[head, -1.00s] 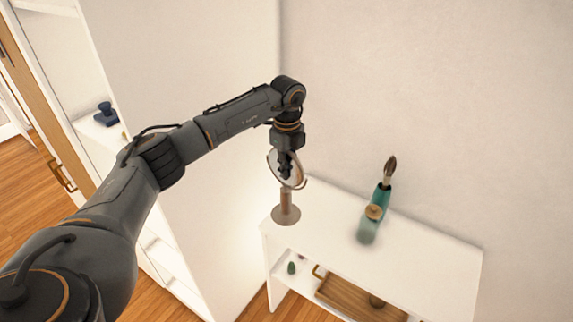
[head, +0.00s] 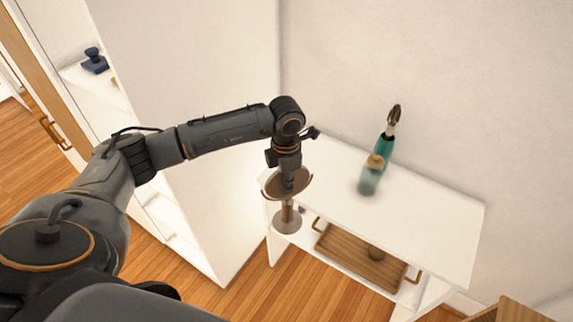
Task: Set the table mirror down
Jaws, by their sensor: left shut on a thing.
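The table mirror (head: 287,217) has a round tilted disc in a thin ring, a short brown stem and a round flat base. My left gripper (head: 289,184) points down and is shut on its upper part; the fingers partly hide the disc. The mirror hangs roughly upright. In the head view its base shows just below the front edge of the white table (head: 430,225), near its left end, and appears clear of the tabletop. My right gripper is not in view.
On the tabletop stand a teal holder with a brush (head: 385,150) and a translucent bottle with a round tan top (head: 370,178). A wooden tray (head: 350,255) lies on the shelf below. A tall white cabinet (head: 200,70) is at left. The tabletop's right part is clear.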

